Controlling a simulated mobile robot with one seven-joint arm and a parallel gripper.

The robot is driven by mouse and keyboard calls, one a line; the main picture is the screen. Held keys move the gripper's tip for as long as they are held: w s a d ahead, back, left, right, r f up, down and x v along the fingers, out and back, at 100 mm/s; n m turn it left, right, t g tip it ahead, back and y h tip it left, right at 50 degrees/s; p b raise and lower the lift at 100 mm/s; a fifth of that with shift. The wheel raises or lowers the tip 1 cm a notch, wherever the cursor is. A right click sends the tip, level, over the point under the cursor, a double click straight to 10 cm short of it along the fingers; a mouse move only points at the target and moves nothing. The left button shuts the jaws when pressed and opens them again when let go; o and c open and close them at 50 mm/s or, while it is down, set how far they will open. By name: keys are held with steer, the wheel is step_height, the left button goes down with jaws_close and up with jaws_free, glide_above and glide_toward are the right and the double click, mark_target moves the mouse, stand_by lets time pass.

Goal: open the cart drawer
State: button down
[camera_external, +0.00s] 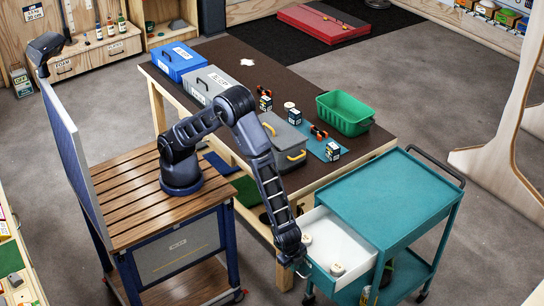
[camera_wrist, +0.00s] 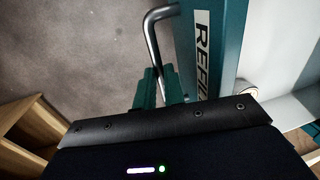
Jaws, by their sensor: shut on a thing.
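The teal cart (camera_external: 395,200) stands at the right front of the table. Its drawer (camera_external: 345,240) is pulled out toward the left, showing a white inside with a few small round pale items in it. In the wrist view the teal drawer front (camera_wrist: 222,70) has a white label, partly hidden, and a bent silver bar handle (camera_wrist: 153,38). My gripper (camera_external: 301,270) is at the drawer's front side. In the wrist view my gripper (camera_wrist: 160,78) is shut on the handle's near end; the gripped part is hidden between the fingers.
A table (camera_external: 228,55) behind the arm holds a blue box (camera_external: 178,60), grey boxes and a green bin (camera_external: 344,113). My arm stands on a slatted wooden bench (camera_external: 140,205). Grey floor (camera_external: 265,265) lies open left of the drawer.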

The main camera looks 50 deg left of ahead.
steer(key=shift+s, duration=2.9)
steer(key=c, duration=1.5)
jaws_free()
steer(key=shift+r, duration=0.15)
steer(key=r, duration=0.3)
steer(key=s+r, duration=0.1)
steer(key=r, duration=0.3)
steer(key=s+r, duration=0.1)
steer(key=r, duration=0.2)
steer(key=shift+r, duration=0.15)
steer(key=shift+w, duration=0.15)
